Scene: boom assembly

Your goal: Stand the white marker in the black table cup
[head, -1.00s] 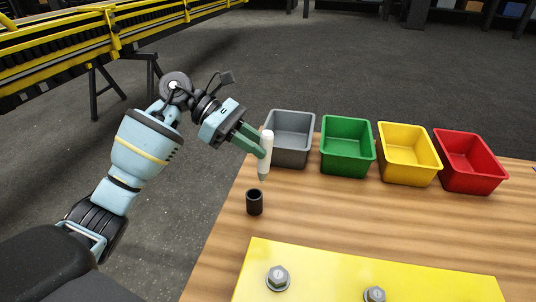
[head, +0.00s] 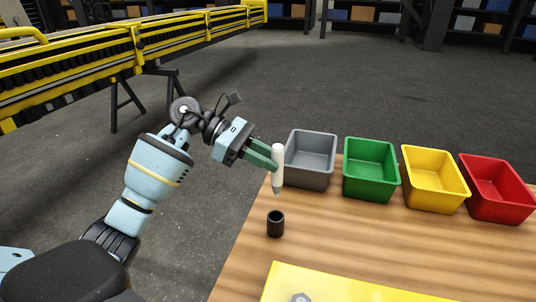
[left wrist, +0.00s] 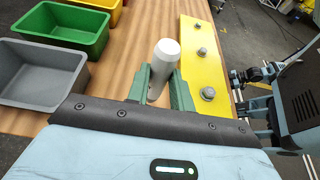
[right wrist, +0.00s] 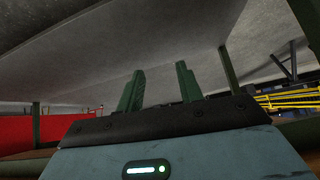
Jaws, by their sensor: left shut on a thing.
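The white marker (head: 278,160) is held upright, its grey tip pointing down, by my left gripper (head: 274,162), which is shut on it. In the head view the marker hangs above and slightly behind the black table cup (head: 275,225), apart from it. The cup stands upright on the wooden table with its dark opening up. In the left wrist view the marker (left wrist: 163,65) sits between the green fingers (left wrist: 160,85); the cup is not visible there. My right gripper (right wrist: 160,88) shows only in the right wrist view, its fingers apart with nothing between them.
Grey (head: 310,172), green (head: 370,182), yellow (head: 434,193) and red (head: 497,200) bins stand in a row at the table's back. A yellow plate (head: 350,287) with bolts lies at the front. Bare wood (head: 350,235) lies right of the cup.

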